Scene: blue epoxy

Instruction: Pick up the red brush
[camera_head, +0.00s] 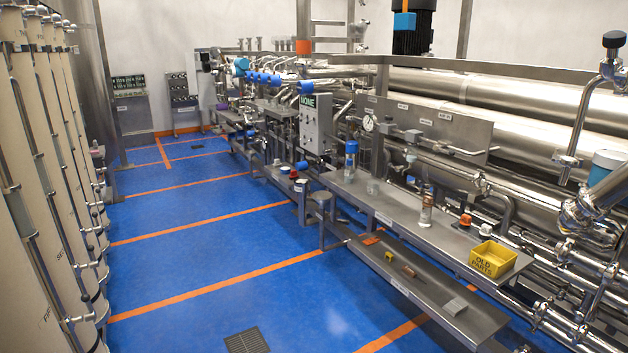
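A small, thin reddish-brown object (409,271) lies on the lower metal shelf, right of the middle of the head view. It may be the red brush, but it is too small to tell for sure. A small yellow object (389,256) lies just to its left and a grey block (454,306) to its right on the same shelf. My gripper is not in view.
The upper metal bench (395,208) holds a yellow "OLD PARTS" bin (493,259), a blue-capped bottle (350,162), and other small containers. Steel pipes and tanks (530,100) stand behind. Tall beige cylinders (35,190) line the left. The blue floor (200,260) between is clear.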

